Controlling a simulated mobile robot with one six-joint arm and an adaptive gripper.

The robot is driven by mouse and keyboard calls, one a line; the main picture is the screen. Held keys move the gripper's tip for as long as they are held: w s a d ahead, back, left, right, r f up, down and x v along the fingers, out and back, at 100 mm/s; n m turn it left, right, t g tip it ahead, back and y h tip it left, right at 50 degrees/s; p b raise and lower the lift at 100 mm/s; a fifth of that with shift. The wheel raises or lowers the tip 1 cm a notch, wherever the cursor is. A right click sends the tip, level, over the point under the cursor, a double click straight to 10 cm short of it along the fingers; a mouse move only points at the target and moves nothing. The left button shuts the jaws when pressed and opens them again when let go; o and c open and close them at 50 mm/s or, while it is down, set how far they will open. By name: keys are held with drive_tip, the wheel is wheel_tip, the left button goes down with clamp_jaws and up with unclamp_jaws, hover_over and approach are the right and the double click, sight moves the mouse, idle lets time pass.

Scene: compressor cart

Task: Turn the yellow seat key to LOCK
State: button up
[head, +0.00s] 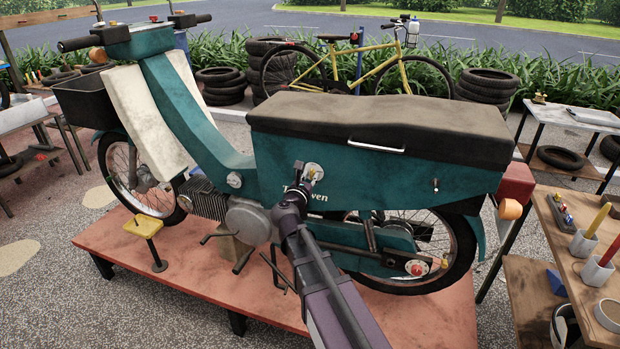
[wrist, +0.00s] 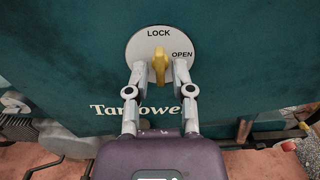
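The yellow seat key (wrist: 159,68) sits in the middle of a round white plate (wrist: 142,43) on the teal side panel. In the wrist view the key stands roughly upright, its upper end below the word LOCK; OPEN is printed to its upper right. The plate also shows in the head view (head: 313,168), below the seat. My gripper (wrist: 160,74) is open, with one finger on each side of the key. Gaps show between the fingers and the key. In the head view my gripper (head: 306,188) partly covers the plate, and the key is hard to make out.
The teal moped stands on a low red platform (head: 150,275). The dark seat (head: 385,120) with a white handle (head: 376,147) is above the plate. A wooden bench (head: 570,240) with pots is at the right. A small yellow-topped stand (head: 143,227) is at the left.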

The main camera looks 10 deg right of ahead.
idle(0.4)
drive_tip(key=v, duration=1.2)
idle(0.3)
drive_tip(key=s+d+f+m+g, duration=0.5)
drive_tip(key=d+f+m+g, duration=0.4)
drive_tip(key=m, duration=0.5)
drive_tip(key=s+a+f+m+g+y, duration=0.2)
drive_tip(key=s+f+m+g+y, duration=0.65)
drive_tip(key=m, duration=0.75)
wheel_tip(320, 180, up, 17)
drive_tip(key=s+t+p, duration=0.1)
drive_tip(key=t+p, duration=0.1)
drive_tip(key=p, duration=1.5)
drive_tip(key=shift+s+d+f+p, duration=0.2)
drive_tip(key=shift+s+d+p, duration=0.05)
drive_tip(key=shift+p, duration=0.1)
drive_tip(key=shift+y, duration=0.25)
